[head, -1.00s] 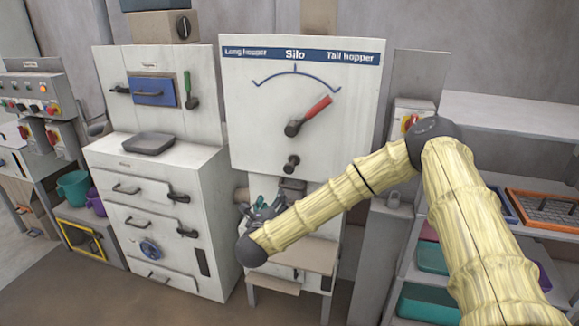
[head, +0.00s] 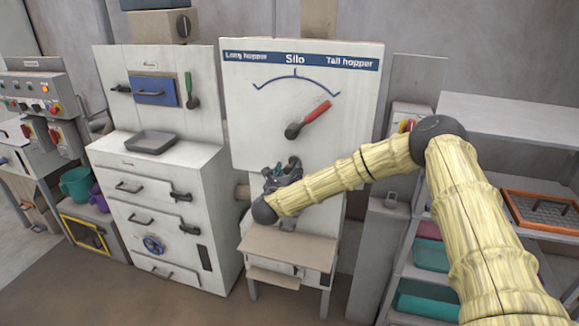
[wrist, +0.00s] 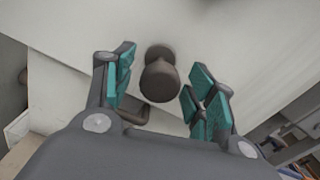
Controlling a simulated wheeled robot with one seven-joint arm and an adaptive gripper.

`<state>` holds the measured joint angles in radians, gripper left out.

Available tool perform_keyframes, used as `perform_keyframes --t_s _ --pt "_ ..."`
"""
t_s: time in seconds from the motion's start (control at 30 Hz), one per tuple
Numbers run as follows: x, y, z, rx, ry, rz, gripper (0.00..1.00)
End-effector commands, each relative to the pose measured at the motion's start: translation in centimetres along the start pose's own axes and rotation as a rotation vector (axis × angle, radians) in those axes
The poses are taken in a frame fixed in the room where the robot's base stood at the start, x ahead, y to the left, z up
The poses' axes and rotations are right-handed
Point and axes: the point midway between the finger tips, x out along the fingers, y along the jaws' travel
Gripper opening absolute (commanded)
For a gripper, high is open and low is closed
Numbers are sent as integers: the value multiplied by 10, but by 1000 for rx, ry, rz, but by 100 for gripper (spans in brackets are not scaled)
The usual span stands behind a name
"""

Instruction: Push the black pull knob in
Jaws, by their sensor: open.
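The black pull knob (wrist: 160,78) stands out from the white panel in the wrist view. It lies between the fingers of my gripper (wrist: 158,88), with gaps on both sides. My gripper is open, with teal pads, and holds nothing. In the head view my gripper (head: 283,170) is at the lower part of the white Silo panel (head: 245,120), and it hides the knob there. Whether the fingertips touch the panel cannot be told.
A red-handled lever (head: 310,120) sits above my gripper on the panel, pointing up right. A small bench (head: 288,245) stands below. A drawer cabinet (head: 160,205) is at left and shelves (head: 510,120) at right.

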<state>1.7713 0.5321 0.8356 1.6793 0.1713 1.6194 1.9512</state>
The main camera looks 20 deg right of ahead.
Motion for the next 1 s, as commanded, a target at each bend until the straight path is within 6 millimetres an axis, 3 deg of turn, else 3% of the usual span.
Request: perform_keyframes --t_s 0.47,0.77,1.0 --pt "10 0 0 -1 0 1 54" --pt "10 0 0 -1 0 1 0" --pt "12 0 -2 -1 -1 0 0"
